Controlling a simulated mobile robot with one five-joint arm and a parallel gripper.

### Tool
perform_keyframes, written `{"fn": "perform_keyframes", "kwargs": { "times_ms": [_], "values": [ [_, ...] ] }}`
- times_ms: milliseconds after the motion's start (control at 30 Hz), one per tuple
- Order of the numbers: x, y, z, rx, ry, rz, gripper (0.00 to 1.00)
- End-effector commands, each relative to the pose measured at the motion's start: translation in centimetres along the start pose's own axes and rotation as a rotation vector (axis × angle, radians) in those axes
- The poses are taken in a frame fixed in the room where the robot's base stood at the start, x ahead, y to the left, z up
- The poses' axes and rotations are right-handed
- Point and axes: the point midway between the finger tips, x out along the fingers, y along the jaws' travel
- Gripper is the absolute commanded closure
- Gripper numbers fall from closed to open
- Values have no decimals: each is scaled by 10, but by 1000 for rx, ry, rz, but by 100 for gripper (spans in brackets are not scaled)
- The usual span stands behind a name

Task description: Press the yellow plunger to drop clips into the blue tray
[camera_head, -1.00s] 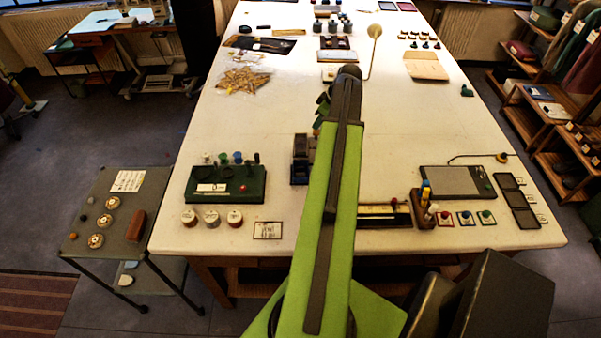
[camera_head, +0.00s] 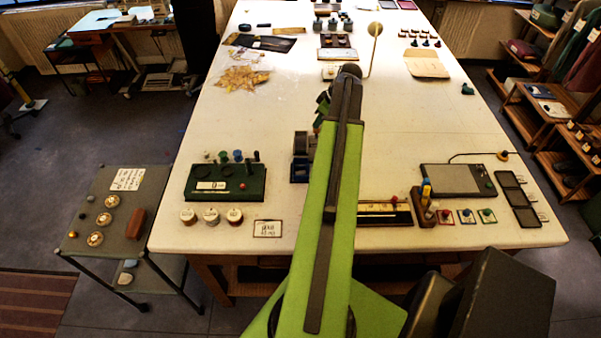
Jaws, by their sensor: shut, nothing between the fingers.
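A dark upright device (camera_head: 301,144) with blue at its foot stands on the white table, just left of my green arm. The blue part (camera_head: 299,174) may be the blue tray; whether clips lie in it is too small to tell. I cannot make out a yellow plunger on it; my arm covers its right side. My gripper (camera_head: 319,122) shows only in part, left of the arm's far end and just above the device in the picture. It is shut and empty. Whether it touches the device cannot be told.
A green box (camera_head: 225,183) with knobs and small round tins (camera_head: 211,216) stand to the left. Right of my arm are a wooden holder (camera_head: 425,212) with a yellow-topped item and a grey pad (camera_head: 456,179). The table's right middle (camera_head: 430,125) is clear.

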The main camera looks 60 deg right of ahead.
Motion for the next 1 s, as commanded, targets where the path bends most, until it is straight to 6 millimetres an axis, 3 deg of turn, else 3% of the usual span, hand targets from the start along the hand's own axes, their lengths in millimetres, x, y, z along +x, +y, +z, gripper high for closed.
{"fn": "perform_keyframes", "kwargs": {
  "times_ms": [767, 1000],
  "values": [
    [23, 0, 10, 0, 0, 0, 100],
    [22, 0, 10, 0, -1, 0, 100]
  ]
}}
